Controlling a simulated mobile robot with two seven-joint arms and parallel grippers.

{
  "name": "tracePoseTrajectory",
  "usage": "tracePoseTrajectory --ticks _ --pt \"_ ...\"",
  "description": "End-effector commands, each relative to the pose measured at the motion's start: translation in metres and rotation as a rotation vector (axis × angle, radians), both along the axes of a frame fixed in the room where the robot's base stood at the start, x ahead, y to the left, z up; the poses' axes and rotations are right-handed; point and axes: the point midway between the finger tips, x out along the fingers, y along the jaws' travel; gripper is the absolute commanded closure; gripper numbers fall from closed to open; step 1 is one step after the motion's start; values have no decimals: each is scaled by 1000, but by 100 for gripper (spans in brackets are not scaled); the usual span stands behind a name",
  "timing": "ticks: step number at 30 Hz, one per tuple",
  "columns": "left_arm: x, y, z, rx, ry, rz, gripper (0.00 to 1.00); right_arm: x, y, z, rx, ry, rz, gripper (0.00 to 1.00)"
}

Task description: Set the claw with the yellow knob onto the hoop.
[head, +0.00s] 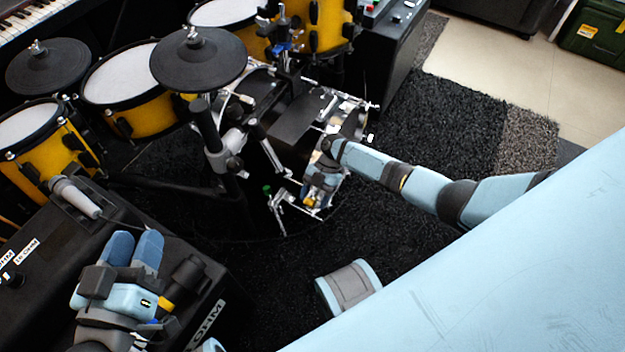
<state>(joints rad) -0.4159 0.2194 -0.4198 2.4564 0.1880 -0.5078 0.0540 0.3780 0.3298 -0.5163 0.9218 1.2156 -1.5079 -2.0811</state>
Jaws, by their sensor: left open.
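My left gripper (133,247) is open and empty at the lower left, above the black amplifier box, with its two blue fingers apart. My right gripper (313,198) reaches down beside the silver metalwork at the front of the drum kit. A small yellow part (309,202) shows at its tips; it may be the claw's yellow knob, but it is too small to be sure. Whether the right jaws are shut on it cannot be told. The hoop is not clearly distinguishable; a pale curved rim (232,100) shows behind the dark pad, left of the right arm.
Yellow drums (126,86) and black cymbal pads (198,57) fill the upper left. A microphone (75,196) lies on the black amplifier (32,226). A pedal with a green knob (267,190) stands left of my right gripper. Dark carpet (455,110) is open at right.

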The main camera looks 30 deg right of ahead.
Motion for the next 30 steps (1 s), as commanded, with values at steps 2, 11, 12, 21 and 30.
tracePoseTrajectory --ticks 2,11,12,21,30 --pt "0 0 0 0 0 0 57 1 0 1 -1 -1 -1 45" --pt "0 0 1 -1 -1 0 57 4 1 4 3 -9 -2 45" --pt "0 0 1 -1 -2 0 57 5 0 5 3 -9 -2 45" --pt "1 1 25 -39 -59 23 57 23 -31 45 2 -11 -3 45" --pt "1 3 44 -67 -116 43 57 44 -70 88 1 -8 -4 45"
